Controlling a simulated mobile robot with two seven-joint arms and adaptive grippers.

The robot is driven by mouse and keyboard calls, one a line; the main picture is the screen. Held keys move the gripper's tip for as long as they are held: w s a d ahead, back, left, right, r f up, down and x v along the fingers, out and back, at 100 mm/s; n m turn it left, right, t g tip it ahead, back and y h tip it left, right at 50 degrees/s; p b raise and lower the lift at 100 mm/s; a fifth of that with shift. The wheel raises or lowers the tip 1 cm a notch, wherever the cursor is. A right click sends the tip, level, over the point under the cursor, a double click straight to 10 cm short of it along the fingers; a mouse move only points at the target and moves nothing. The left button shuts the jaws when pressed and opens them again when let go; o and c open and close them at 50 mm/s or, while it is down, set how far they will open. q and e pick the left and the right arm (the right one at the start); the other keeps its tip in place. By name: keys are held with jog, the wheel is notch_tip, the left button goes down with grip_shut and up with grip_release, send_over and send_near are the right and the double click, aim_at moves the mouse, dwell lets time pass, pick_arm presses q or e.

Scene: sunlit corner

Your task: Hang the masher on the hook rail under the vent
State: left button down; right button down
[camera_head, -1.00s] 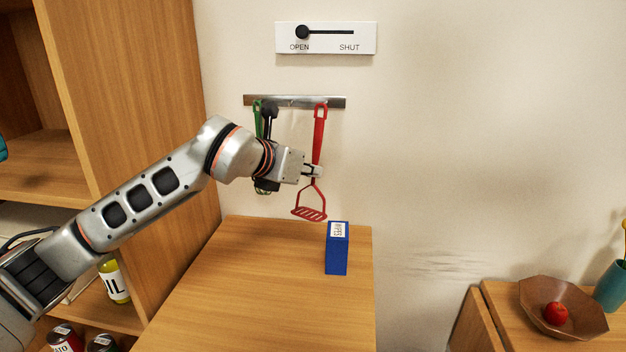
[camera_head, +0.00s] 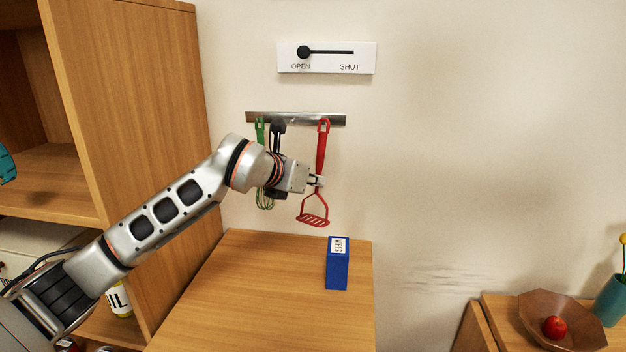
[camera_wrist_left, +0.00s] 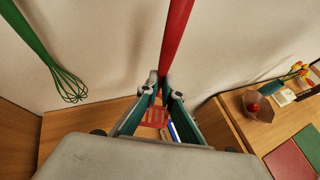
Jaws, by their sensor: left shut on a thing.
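The red masher (camera_head: 320,150) is upright at the right end of the metal hook rail (camera_head: 295,118), its head (camera_head: 313,221) hanging down. Its top overlaps the rail in the head view; I cannot tell whether its hole is on a hook. My left gripper (camera_head: 316,181) is shut on the masher's handle. In the left wrist view the red handle (camera_wrist_left: 176,35) runs up from between the fingertips (camera_wrist_left: 165,82). The vent control plate (camera_head: 327,58) is above the rail, its knob at OPEN. My right gripper is not in view.
A green whisk (camera_head: 260,132) and a black utensil (camera_head: 278,135) hang on the rail left of the masher, partly behind my arm. A blue box (camera_head: 338,264) stands on the wooden counter (camera_head: 270,290) below. A tall wooden shelf (camera_head: 140,150) is at the left.

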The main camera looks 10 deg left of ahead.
pick_arm(q)
jog(key=shift+w+d+f, duration=0.1)
jog(key=shift+w+f, duration=0.15)
jog(key=shift+w, duration=0.65)
jog(key=shift+w+a+f, duration=0.1)
jog(key=shift+w+f, duration=0.1)
jog(key=shift+w, duration=0.75)
jog(key=shift+w+d+f, duration=0.1)
jog(key=shift+w+f, duration=0.15)
jog(key=shift+w, duration=0.65)
jog(key=c, duration=2.2)
grip_release()
jog(key=shift+o, duration=0.2)
